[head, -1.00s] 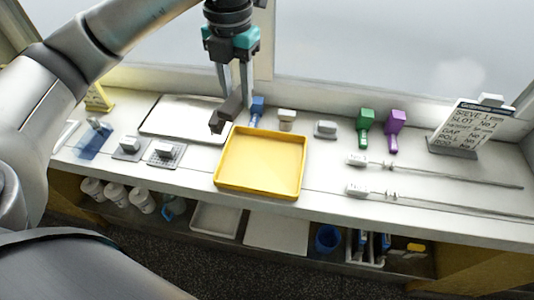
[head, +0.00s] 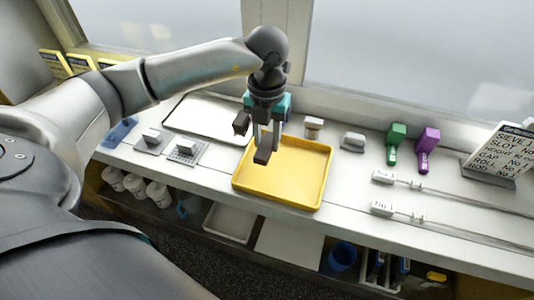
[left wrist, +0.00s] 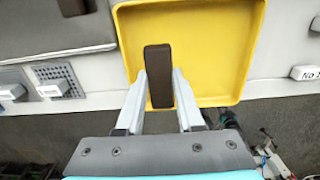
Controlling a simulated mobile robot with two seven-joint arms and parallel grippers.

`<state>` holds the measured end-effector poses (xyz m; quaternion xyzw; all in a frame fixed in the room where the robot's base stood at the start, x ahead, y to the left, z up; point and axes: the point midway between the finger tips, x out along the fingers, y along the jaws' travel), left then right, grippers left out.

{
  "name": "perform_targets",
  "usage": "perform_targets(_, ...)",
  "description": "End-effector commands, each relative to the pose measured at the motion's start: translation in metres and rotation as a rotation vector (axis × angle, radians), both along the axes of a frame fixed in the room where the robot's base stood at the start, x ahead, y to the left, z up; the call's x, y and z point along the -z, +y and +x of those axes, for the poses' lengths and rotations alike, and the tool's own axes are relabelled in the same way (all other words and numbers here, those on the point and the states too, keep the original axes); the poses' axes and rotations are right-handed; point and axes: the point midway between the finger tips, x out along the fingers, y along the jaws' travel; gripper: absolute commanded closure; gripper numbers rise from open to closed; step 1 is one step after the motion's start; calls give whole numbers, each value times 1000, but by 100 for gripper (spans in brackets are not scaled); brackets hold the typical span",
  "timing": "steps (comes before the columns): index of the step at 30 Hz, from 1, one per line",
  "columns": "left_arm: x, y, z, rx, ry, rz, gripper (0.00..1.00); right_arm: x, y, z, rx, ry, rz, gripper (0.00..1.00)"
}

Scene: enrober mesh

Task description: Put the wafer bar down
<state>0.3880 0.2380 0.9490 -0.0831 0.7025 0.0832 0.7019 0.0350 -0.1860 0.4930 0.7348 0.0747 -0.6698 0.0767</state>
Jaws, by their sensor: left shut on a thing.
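The wafer bar (head: 262,156) is a dark brown block. My left gripper (head: 266,146) is shut on it and points down over the left part of the yellow tray (head: 309,198). In the left wrist view the bar (left wrist: 158,75) sits between the two fingertips (left wrist: 160,88), its long side running away from the gripper, over the tray (left wrist: 236,96) near its front edge. I cannot tell whether the bar touches the tray floor. No other thing shows in the tray. My right gripper is not in view.
A silver tray (head: 200,126) lies left of the yellow one, with a dark block (head: 241,122) by its right end. Green (head: 394,142) and purple (head: 426,148) tools, thin rods and a sign (head: 498,153) stand right.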

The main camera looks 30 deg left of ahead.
Motion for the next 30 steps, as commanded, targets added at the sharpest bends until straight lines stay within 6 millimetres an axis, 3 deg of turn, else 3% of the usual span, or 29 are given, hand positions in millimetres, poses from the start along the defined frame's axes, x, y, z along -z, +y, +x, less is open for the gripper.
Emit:
perform_targets(5, 12, 0, 0, 0, 2, 1, 95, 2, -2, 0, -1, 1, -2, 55)
perform_targets(12, 46, 0, 0, -1, 2, 1, 95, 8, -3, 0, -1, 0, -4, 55)
perform_targets(24, 52, 0, 0, 0, -1, 0, 95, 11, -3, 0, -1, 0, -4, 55)
perform_targets(25, 51, 0, 0, 0, -1, 0, 60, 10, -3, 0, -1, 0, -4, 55)
perform_targets(30, 50, 0, 0, 0, 0, 0, 41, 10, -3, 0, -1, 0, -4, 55)
